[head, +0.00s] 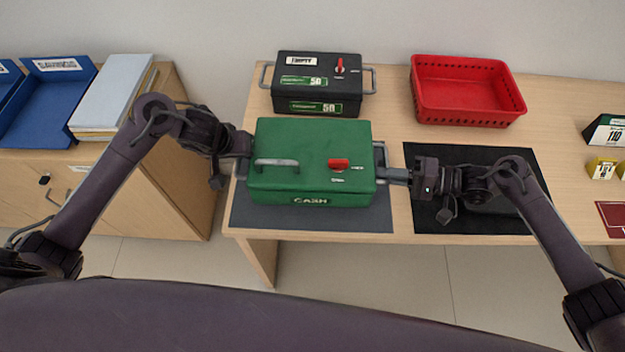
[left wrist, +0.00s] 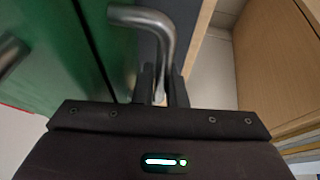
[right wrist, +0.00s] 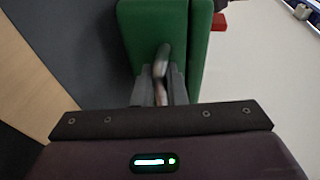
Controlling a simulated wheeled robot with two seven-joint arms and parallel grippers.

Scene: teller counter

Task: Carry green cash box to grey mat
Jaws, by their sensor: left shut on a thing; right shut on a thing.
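The green cash box (head: 312,150) has a top handle, a red knob and a silver bar handle on each end. It is over the grey mat (head: 300,219), whose front and side strips show; I cannot tell whether it touches the mat. My left gripper (head: 244,166) is shut on the box's left end handle, which shows in the left wrist view (left wrist: 152,28). My right gripper (head: 386,176) is shut on the right end handle, partly hidden between the fingers in the right wrist view (right wrist: 161,62). The box looks about level.
A black box (head: 318,84) with side handles stands close behind the green one. A red basket (head: 466,92) is at the back right. A black mat (head: 475,160) lies right, under my right gripper. Blue trays (head: 48,100) and binders (head: 112,92) are on the left cabinet.

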